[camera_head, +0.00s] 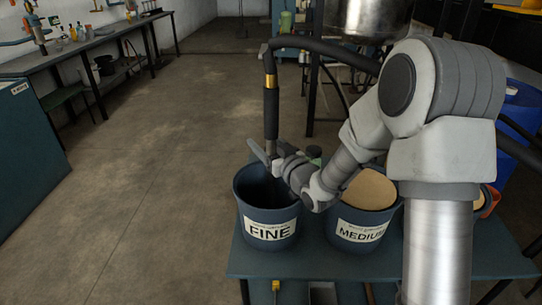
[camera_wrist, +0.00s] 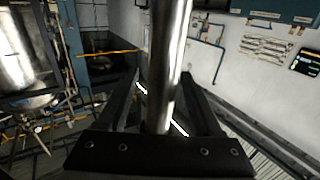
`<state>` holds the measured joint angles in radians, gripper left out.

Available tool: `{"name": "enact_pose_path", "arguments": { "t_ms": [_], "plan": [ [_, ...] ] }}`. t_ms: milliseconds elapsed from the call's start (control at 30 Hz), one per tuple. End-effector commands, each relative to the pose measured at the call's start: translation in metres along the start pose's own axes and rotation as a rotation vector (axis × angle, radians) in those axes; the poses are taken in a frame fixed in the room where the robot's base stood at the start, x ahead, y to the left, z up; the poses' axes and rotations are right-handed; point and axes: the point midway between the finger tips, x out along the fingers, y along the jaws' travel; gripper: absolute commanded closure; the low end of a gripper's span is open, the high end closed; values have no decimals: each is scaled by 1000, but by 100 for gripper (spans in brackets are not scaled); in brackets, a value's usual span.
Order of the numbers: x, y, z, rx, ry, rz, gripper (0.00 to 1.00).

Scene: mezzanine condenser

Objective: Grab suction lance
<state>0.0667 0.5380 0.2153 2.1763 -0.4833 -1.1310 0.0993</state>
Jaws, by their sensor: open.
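The suction lance (camera_head: 271,112) stands upright over the FINE bucket (camera_head: 268,232) in the head view. It has a black grip, a brass-coloured ring and a black hose at its top. Its lower end is hidden by my gripper and the dark bucket interior. My gripper (camera_head: 266,158) is at the lance's metal tube, just below the black grip. In the wrist view, the shiny tube (camera_wrist: 166,50) runs between the two dark fingers of my gripper (camera_wrist: 162,82). The fingers are open, with a gap showing on both sides of the tube.
The MEDIUM bucket (camera_head: 366,190), filled with tan material, stands right of the FINE bucket on a blue-grey table (camera_head: 315,262). The black hose (camera_head: 325,48) arches right from the lance top, behind my arm. A metal vessel (camera_head: 365,18) hangs behind. Open floor lies left.

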Motion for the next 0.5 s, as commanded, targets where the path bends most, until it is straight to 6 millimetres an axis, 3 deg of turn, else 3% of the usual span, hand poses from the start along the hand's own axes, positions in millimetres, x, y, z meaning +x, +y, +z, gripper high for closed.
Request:
{"name": "enact_pose_path", "arguments": {
  "t_ms": [133, 500],
  "plan": [
    [0, 0, 0, 0, 0, 0, 35],
    [-1, 0, 0, -1, 0, 0, 100]
  ]
}}
